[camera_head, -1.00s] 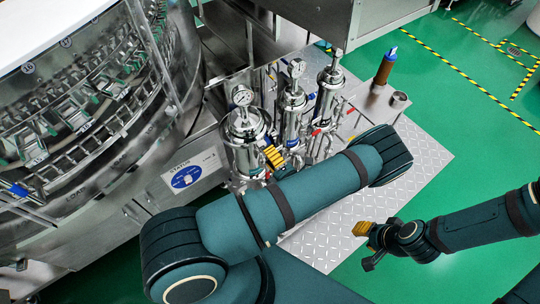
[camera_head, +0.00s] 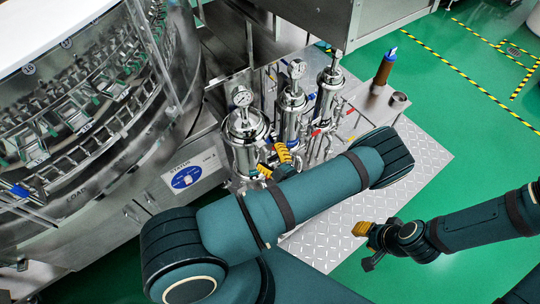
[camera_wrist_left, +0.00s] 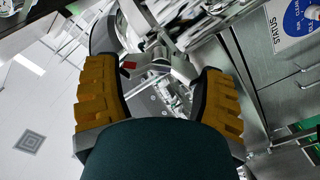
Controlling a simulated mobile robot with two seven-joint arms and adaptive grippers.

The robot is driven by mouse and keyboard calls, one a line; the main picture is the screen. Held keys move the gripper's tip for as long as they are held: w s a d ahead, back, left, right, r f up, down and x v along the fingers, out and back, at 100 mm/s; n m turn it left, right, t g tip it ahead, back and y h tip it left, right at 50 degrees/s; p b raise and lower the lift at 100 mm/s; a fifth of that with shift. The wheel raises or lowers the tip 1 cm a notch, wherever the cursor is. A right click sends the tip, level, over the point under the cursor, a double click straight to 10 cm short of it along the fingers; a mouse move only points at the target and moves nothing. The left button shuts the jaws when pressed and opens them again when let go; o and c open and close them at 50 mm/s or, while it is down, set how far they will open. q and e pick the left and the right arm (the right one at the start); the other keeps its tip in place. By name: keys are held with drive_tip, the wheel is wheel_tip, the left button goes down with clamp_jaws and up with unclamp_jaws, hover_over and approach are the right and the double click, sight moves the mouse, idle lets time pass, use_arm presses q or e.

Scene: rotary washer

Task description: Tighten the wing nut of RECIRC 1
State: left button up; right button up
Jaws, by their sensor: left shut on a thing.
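Three steel filter housings stand in a row; the nearest and largest (camera_head: 240,152) has a gauge on top, and the labels are too small to read, so I cannot tell which is RECIRC 1. My left gripper (camera_head: 284,157) is at the right side of this nearest housing, its yellow fingers partly hidden by my arm. In the left wrist view, its two fingers (camera_wrist_left: 163,88) stand either side of a small shiny metal wing nut (camera_wrist_left: 175,66), and the gripper is shut on it. My right gripper (camera_head: 364,234) hangs over the plate at lower right, apart from everything; its opening is unclear.
The round washer (camera_head: 75,130) fills the left, with a status panel (camera_head: 187,176) beside the housings. A brown bottle (camera_head: 385,66) and a small steel cup (camera_head: 399,99) stand on the bench behind. Chequered plate (camera_head: 330,235) and green floor are free at right.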

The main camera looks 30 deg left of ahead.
use_arm(q)
drive_tip(key=m, duration=0.4)
drive_tip(key=shift+m, duration=0.3)
drive_tip(key=shift+w+m, duration=0.1)
drive_tip(key=shift+m, duration=1.8)
drive_tip(key=o, duration=1.1)
drive_tip(key=shift+d, duration=0.1)
drive_tip(key=v, duration=0.7)
drive_tip(key=shift+d, duration=0.2)
